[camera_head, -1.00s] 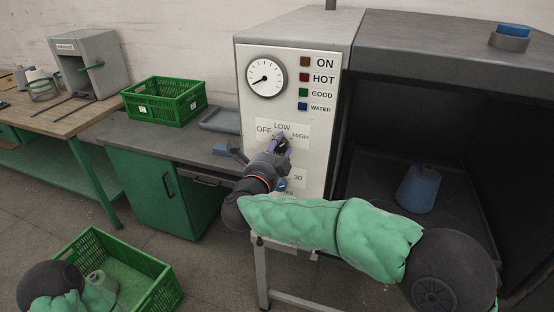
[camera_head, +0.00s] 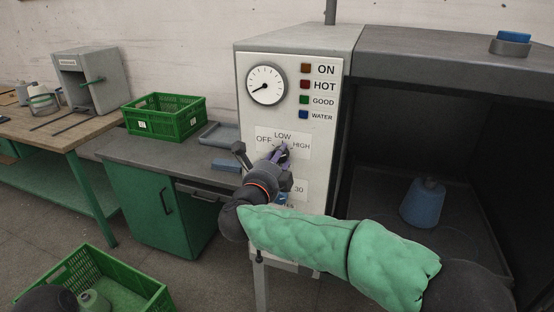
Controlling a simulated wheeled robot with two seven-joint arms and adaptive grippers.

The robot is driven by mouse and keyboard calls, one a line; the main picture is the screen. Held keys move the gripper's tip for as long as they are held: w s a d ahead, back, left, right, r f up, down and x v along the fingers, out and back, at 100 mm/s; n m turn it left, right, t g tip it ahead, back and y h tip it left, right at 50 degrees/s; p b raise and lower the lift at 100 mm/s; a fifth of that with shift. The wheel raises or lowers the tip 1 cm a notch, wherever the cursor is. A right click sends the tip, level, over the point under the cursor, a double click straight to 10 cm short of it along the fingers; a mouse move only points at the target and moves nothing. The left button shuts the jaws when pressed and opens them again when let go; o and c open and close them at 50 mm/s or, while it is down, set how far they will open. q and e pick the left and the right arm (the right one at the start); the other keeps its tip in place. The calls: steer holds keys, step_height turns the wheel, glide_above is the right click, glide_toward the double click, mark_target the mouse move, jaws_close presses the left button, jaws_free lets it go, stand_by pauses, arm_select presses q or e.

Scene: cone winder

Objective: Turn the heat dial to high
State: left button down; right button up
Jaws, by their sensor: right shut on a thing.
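The heat dial (camera_head: 284,148) is a dark knob on the pale front panel, under the printed words OFF, LOW and HIGH. My right gripper (camera_head: 280,154) is at the dial with its fingers closed on it. The gripper covers much of the knob, so I cannot tell exactly where its pointer stands. The arm with a green sleeve comes in from the lower right. A dark part of my left arm (camera_head: 50,299) shows at the lower left edge; its gripper fingers are not visible.
Above the dial are a round gauge (camera_head: 266,85) and ON, HOT, GOOD and WATER lamps. A blue cone (camera_head: 423,203) stands in the open dark chamber at right. Green crates stand on the grey bench (camera_head: 172,150) and on the floor (camera_head: 152,301).

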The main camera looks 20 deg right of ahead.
steer(key=shift+s+d, duration=0.1)
steer(key=shift+d, duration=0.15)
steer(key=o, duration=1)
steer(key=shift+o, duration=0.8)
steer(key=shift+s+d, duration=0.1)
steer(key=shift+d, duration=0.1)
steer(key=shift+a+f, duration=0.1)
steer(key=shift+a, duration=0.1)
steer(key=shift+s+a, duration=0.3)
steer(key=v, duration=1.1)
